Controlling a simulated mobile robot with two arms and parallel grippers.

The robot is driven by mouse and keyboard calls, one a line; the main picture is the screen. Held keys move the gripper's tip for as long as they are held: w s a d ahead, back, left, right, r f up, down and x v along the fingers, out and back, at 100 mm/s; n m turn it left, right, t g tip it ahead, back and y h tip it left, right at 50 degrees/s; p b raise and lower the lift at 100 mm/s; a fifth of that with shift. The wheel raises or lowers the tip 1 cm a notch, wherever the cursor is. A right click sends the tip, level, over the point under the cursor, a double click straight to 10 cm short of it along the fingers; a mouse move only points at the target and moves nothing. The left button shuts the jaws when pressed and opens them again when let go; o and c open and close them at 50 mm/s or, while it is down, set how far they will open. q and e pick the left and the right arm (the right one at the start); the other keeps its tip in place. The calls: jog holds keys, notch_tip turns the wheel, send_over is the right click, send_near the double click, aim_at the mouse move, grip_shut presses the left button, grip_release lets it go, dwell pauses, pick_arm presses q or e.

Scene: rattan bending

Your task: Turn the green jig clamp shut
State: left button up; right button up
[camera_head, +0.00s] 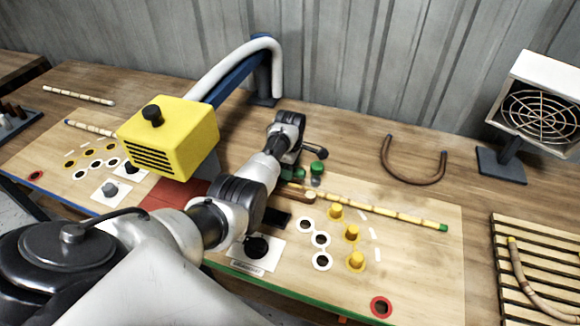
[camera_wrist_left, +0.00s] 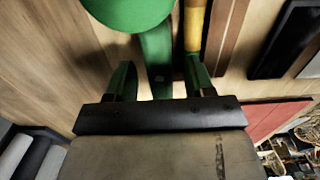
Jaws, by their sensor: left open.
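The green jig clamp (camera_head: 317,169) stands on the right-hand jig board, at the far end of the rattan pole (camera_head: 390,214). In the left wrist view its round green knob (camera_wrist_left: 125,8) is at the top edge, with a green bar (camera_wrist_left: 157,58) running down from it. My left gripper (camera_head: 299,172) reaches over the board beside the clamp. In the wrist view its two green fingers (camera_wrist_left: 160,82) are apart, with the end of the green bar between them; whether they touch it is unclear. The pole (camera_wrist_left: 194,25) lies just right of the bar. My right gripper is not in view.
Yellow pegs (camera_head: 352,233) and white-ringed holes (camera_head: 320,240) lie on the board right of my arm. A yellow box (camera_head: 168,138) with a hose stands left. A bent rattan piece (camera_head: 414,182), a fan heater (camera_head: 540,110) and a slatted rack (camera_head: 545,265) are right.

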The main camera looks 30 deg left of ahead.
pick_arm(q)
jog(key=shift+c, duration=0.9)
jog(key=c, duration=0.7)
jog(key=shift+c, duration=0.2)
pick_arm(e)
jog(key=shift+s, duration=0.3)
pick_arm(q)
jog(key=shift+m, duration=0.3)
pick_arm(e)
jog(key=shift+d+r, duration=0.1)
pick_arm(q)
jog(key=m+p, duration=0.1)
jog(key=m, duration=0.1)
jog(key=shift+r+m, duration=0.1)
jog(key=shift+m, duration=0.2)
jog(key=m+p, duration=0.1)
jog(key=m, duration=0.9)
jog(key=shift+m+p, duration=0.35)
jog(key=shift+m, duration=0.05)
jog(key=shift+w+m, duration=0.1)
jog(key=shift+m, duration=1.8)
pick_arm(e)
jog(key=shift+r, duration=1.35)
pick_arm(q)
jog(key=shift+m, duration=0.3)
